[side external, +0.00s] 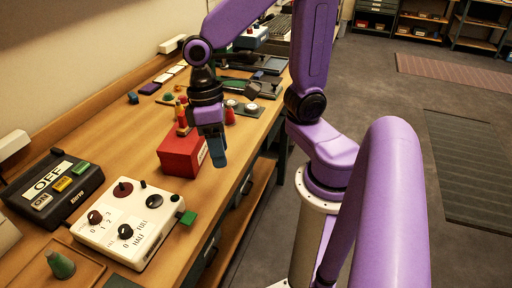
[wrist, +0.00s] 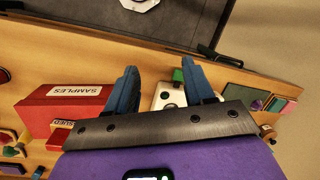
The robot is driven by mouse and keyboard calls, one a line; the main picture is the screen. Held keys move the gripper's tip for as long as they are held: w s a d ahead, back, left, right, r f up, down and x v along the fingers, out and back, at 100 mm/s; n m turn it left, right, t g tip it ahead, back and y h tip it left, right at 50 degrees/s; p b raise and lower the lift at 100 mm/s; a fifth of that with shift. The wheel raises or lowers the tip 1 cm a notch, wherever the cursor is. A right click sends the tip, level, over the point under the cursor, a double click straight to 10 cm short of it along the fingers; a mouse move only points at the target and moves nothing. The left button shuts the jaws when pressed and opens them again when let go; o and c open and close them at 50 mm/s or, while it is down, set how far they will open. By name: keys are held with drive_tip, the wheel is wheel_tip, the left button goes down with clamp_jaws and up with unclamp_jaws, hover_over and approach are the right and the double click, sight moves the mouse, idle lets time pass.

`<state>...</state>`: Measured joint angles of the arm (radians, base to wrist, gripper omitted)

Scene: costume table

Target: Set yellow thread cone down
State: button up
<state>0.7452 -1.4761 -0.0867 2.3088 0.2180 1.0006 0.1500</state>
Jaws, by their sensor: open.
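My gripper (side external: 216,150) hangs over the front edge of the bench, beside the red box. In the wrist view its two blue fingers (wrist: 163,85) stand wide apart with nothing held between them. I cannot clearly make out a yellow thread cone. Small orange-yellow and red upright pieces (side external: 182,112) stand just behind the red box, partly hidden by it, too small to name surely. A green cone (side external: 60,264) stands upright in a wooden tray (side external: 85,284) at the near left. A red cone-like piece (side external: 230,116) stands behind my gripper.
The red box (side external: 178,157) reads SAMPLES in the wrist view (wrist: 66,106). A white control box with knobs (side external: 128,234) and a black OFF box (side external: 48,190) stand nearer. Black equipment (side external: 245,85) lies farther back. The bench top (side external: 122,143) left of the red box is clear.

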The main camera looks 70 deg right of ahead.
drive_tip(key=s+d+n+t, duration=0.2)
drive_tip(key=s+n, duration=0.5)
drive_tip(key=shift+d+f+h, duration=0.2)
drive_tip(key=shift+d+h, duration=0.1)
drive_tip(key=shift+d, duration=0.1)
